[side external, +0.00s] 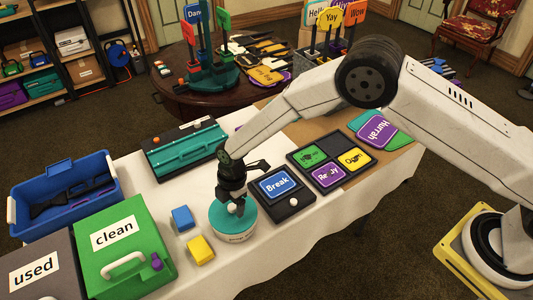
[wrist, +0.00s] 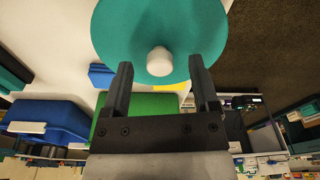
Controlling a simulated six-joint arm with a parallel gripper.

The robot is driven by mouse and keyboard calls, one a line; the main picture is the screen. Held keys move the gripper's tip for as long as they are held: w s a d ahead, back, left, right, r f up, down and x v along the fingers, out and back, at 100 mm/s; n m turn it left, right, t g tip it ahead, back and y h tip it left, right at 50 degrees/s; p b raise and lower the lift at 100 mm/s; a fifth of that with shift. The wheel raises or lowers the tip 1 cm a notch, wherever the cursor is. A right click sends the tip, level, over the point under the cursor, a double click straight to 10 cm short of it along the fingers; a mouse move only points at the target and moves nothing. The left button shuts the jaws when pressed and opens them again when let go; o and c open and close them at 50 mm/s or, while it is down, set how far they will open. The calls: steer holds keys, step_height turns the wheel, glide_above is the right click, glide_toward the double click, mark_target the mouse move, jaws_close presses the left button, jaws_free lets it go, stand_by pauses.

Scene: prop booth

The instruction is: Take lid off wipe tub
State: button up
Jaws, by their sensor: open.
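In the wrist view the lid (wrist: 160,25) is a large teal disc with a white knob (wrist: 160,61). My gripper (side external: 235,204) is just above the lid, pointing down. In the wrist view my gripper (wrist: 161,62) is open, with the knob between its fingertips and a gap on each side. Whether the fingertips touch the lid is unclear.
A blue block (side external: 182,218) and a yellow block (side external: 200,249) lie left of the tub. A black board with a blue "Break" sign (side external: 279,184) is close on the right. A green "clean" box (side external: 122,262) and blue bin (side external: 65,184) stand further left. A teal tray (side external: 186,152) lies behind.

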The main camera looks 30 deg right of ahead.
steer(key=shift+f, duration=0.25)
stand_by(0.3)
jaws_close()
